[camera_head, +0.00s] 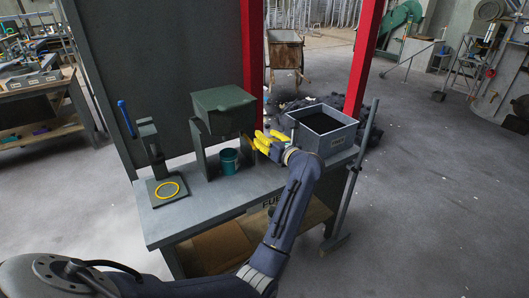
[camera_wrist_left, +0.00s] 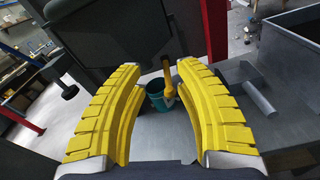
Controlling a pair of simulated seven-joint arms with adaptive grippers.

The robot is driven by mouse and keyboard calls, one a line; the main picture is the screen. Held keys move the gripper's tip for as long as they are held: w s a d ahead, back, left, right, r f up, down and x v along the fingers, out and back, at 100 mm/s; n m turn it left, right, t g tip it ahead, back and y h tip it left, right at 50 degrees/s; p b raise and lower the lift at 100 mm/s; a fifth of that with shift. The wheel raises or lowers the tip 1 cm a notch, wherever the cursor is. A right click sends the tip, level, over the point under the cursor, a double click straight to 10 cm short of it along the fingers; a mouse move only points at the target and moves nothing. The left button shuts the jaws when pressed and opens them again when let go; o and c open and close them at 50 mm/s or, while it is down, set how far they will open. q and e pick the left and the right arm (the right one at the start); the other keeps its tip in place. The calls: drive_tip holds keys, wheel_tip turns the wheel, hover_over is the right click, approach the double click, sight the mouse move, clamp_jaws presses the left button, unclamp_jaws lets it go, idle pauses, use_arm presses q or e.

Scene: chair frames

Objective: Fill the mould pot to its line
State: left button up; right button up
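The teal mould pot (camera_head: 229,161) stands upright on the grey bench under the dark green hopper (camera_head: 224,103). It shows between my fingers in the left wrist view (camera_wrist_left: 157,93), beyond the tips. A yellow lever-like part (camera_wrist_left: 168,72) hangs beside the pot's mouth, also between my fingers. My left gripper (camera_head: 264,142) is to the right of the hopper and pot, its yellow fingers spread (camera_wrist_left: 160,69) with nothing visibly clamped. The pot's line and its fill level cannot be made out. My right gripper is not in view.
A grey box (camera_head: 338,138) of dark material stands at the bench's right end. A press stand with a yellow ring (camera_head: 167,189) is at the left. A red post (camera_head: 252,60) rises behind the hopper. The bench front (camera_head: 195,218) is clear.

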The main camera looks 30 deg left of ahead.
sight(256, 147)
use_arm(q)
wheel_tip(256, 147, down, 5)
drive_tip(key=s+n+g+h, duration=0.1)
drive_tip(key=n+g+h, duration=0.1)
drive_tip(key=n+h, duration=0.1)
drive_tip(key=x, duration=0.7)
drive_tip(key=shift+w+f, duration=0.1)
drive_tip(key=shift+w, duration=0.05)
clamp_jaws()
